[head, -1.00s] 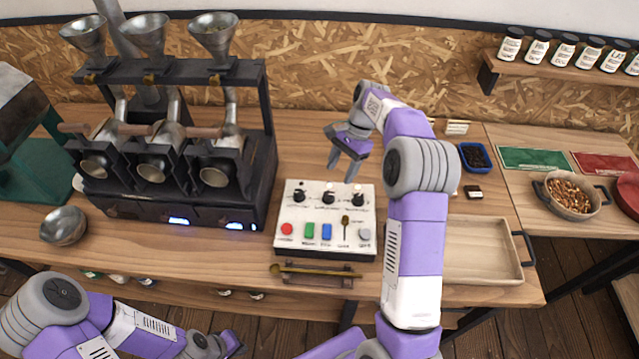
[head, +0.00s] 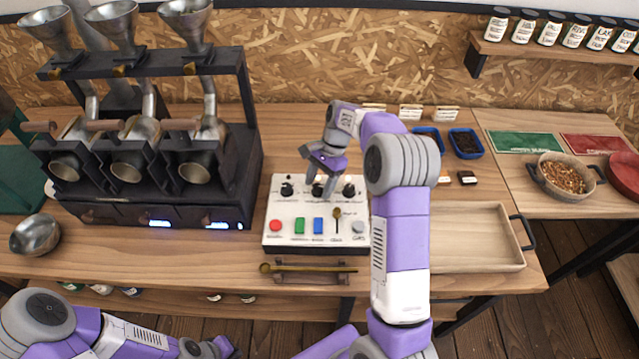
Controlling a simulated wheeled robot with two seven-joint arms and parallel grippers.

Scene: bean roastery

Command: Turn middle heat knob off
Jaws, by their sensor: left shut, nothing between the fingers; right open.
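The white control panel (head: 283,241) sits on the wooden counter with three black knobs in a row along its back part. The left knob (head: 287,189) and the right knob (head: 349,189) are in clear view. The middle knob (head: 318,191) is partly covered by my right gripper (head: 320,178). That gripper is open, pointing down, with its fingertips at or just above the middle knob; I cannot tell whether they touch it. My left gripper (head: 222,348) is shut and empty, low at the bottom edge, well away from the panel.
The panel also has a red button (head: 275,226), green and blue switches and a small lever (head: 337,218). A three-funnel roaster (head: 150,215) stands left of it. A rod on a stand (head: 310,267) lies in front. A wooden tray (head: 475,262) is at the right.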

